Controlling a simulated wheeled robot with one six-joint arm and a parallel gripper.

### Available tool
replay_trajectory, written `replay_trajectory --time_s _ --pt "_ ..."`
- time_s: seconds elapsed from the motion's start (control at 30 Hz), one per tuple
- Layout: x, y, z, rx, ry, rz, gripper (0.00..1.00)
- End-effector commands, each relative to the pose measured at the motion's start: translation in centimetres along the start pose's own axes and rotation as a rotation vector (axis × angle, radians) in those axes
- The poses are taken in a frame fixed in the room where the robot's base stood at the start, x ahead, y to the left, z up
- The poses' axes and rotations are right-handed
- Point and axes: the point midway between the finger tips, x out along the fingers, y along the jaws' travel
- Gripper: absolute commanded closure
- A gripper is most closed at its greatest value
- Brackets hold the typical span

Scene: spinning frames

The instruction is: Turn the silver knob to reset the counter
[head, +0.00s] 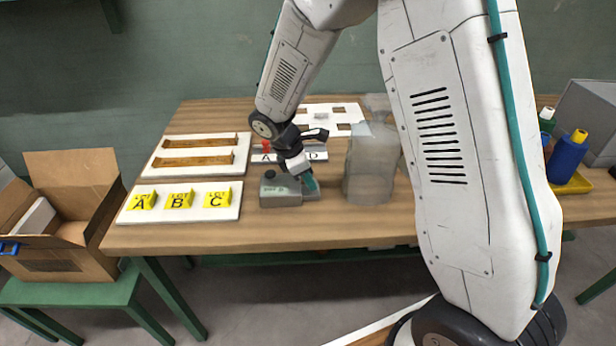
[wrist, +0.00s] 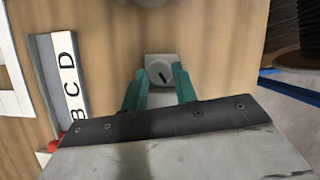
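The counter is a small grey box (head: 280,196) near the front of the table in the head view, with a dark round part on its top. The silver knob (wrist: 161,74) shows in the wrist view as a pale round dial with a dark pointer mark on a light square plate. My gripper (wrist: 160,82) is open, its two teal fingers apart near the plate's lower edge, one on each side. Whether they touch the knob I cannot tell. In the head view my gripper (head: 309,182) is at the right part of the counter and hides the knob.
A white board with yellow lot blocks A, B and C (head: 180,201) lies left of the counter. A lettered strip (head: 288,156) is behind it. A translucent grey container (head: 371,170) stands close on the right. An open cardboard box (head: 66,222) is at far left.

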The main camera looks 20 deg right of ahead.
Motion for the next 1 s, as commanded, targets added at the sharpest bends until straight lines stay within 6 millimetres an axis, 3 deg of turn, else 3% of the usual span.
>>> replay_trajectory --time_s 0.03,0.07,0.47,1.0 --pt "-0.01 0.0 0.0 0.0 0.0 0.0 0.86" --pt "-0.01 0.0 0.0 0.0 0.0 0.0 0.94" --pt "0.01 0.04 0.03 0.046 -0.002 -0.02 0.94" --pt "0.05 0.49 0.15 0.444 -0.001 -0.185 0.94"
